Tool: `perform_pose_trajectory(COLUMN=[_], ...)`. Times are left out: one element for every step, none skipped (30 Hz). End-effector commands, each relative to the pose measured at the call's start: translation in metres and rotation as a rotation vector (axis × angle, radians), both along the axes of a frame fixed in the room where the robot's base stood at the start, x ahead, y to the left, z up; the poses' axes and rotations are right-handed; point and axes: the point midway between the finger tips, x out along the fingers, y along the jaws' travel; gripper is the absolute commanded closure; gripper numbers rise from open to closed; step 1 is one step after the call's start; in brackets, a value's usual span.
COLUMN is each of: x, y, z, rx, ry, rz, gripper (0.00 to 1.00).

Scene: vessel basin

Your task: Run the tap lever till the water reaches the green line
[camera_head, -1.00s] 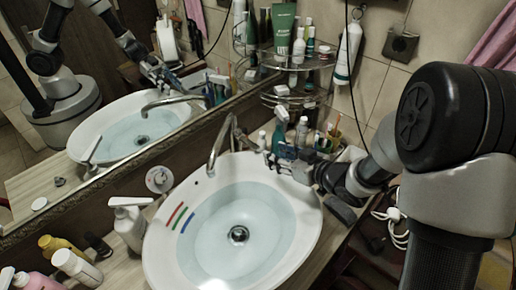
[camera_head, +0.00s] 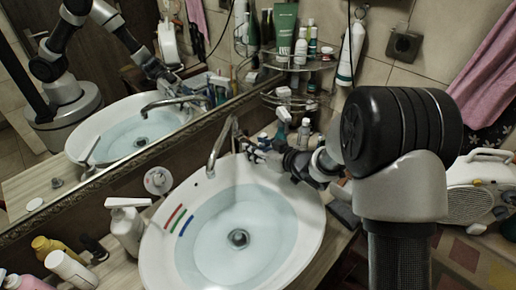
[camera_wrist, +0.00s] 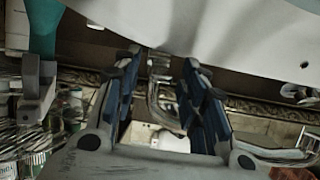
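The white basin (camera_head: 153,262) holds clear bluish water (camera_head: 265,225) over a dark drain. Red (camera_head: 172,213), green (camera_head: 178,219) and blue (camera_head: 187,225) lines mark its left inner wall. The water edge lies near the blue line, below the green one. The chrome tap (camera_head: 216,150) arches over the back rim; I cannot make out a stream. My gripper (camera_head: 243,146) is at the tap's right side, by its base. In the wrist view, my blue-padded fingers (camera_wrist: 162,67) are apart, with a chrome tap part (camera_wrist: 158,72) between or behind them; contact is unclear.
A white pump bottle (camera_head: 127,228) stands left of the basin. A teal spray bottle (camera_head: 283,125) and a wire corner shelf (camera_head: 298,98) stand behind my arm. A mirror (camera_head: 120,75) runs along the back and reflects the basin. A radio (camera_head: 480,190) is at right.

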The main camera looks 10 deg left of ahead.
Motion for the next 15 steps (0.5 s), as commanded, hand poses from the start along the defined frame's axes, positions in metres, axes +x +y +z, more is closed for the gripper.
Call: perform_pose_trajectory(x=[0.0, 0.0, 0.0, -0.0001, -0.0001, -0.0001, -0.0001, -0.0001, -0.0001, -0.0001, -0.0001, -0.0001, -0.0001, -0.0001, -0.0001], y=[-0.0002, -0.0002, -0.0002, -0.0003, -0.0003, -0.0003, -0.0003, -0.0003, -0.0003, -0.0003, -0.0003, -0.0003, -0.0003, -0.0004, -0.0004], z=[0.0001, 0.0002, 0.0002, 0.0002, 0.0002, 0.0002, 0.0002, 0.0002, 0.0002, 0.0002, 0.0002, 0.0002, 0.0002, 0.0001, 0.0001], rx=[0.0, 0.0, 0.0, 0.0, 0.0, 0.0, 0.0, 0.0, 0.0, 0.0, 0.0, 0.0, 0.0, 0.0, 0.0], ry=[0.0, 0.0, 0.0, 0.0, 0.0, 0.0, 0.0, 0.0, 0.0, 0.0, 0.0, 0.0, 0.0, 0.0, 0.0], rz=[0.0, 0.0, 0.0, 0.0, 0.0, 0.0, 0.0, 0.0, 0.0, 0.0, 0.0, 0.0, 0.0, 0.0, 0.0], gripper=[0.66, 0.68, 0.7, 0.72, 0.74, 0.77, 0.79, 0.81, 0.84, 0.86, 0.88, 0.9, 0.92, 0.94, 0.97])
